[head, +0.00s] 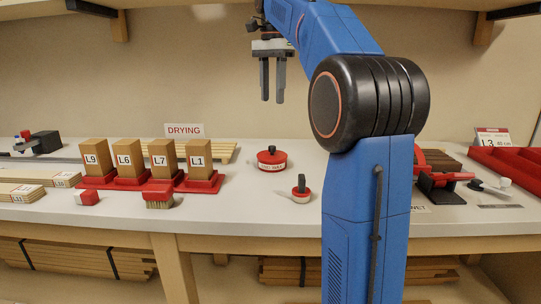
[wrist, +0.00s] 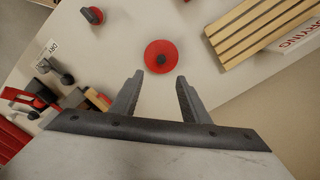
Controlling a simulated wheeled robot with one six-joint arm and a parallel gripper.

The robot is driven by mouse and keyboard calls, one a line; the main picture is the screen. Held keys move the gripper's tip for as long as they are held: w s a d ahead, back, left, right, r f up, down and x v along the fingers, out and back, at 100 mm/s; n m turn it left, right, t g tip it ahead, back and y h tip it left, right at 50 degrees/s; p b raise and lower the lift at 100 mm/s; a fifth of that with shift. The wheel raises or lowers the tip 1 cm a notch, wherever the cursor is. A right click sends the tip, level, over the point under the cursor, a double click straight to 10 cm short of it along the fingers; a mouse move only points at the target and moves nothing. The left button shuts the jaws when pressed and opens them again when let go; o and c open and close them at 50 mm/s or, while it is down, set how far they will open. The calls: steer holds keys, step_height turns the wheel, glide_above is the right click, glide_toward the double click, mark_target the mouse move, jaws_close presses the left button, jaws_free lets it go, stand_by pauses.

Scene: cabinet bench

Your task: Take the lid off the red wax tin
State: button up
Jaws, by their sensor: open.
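The red wax tin (head: 272,164) stands upright on the white bench, right of the labelled wooden blocks. Its red lid (head: 272,154) with a dark round knob is on it. In the wrist view the lid (wrist: 162,57) shows from above as a red disc with the dark knob near its middle. My gripper (head: 272,98) hangs above the bench over the tin, pointing down, its two fingers apart and empty. In the wrist view my gripper (wrist: 158,80) has its fingertips apart just below the lid in the picture, and does not touch it.
A small red-and-white item with a dark knob (head: 301,190) stands right of the tin. Wooden blocks (head: 160,155) in red bases stand left, with a red-topped brush (head: 158,195) in front. A slatted drying rack (wrist: 258,32) lies behind. A red clamp (head: 440,178) is at right.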

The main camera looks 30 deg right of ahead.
glide_above(272, 147)
step_height(272, 147, down, 10)
steer(key=shift+r, duration=0.15)
steer(key=shift+w+d+f, duration=0.1)
steer(key=shift+f, duration=1.4)
steer(key=shift+w+d+f, duration=0.1)
steer(key=shift+f, duration=1.4)
steer(key=shift+c, duration=0.3)
jaws_close()
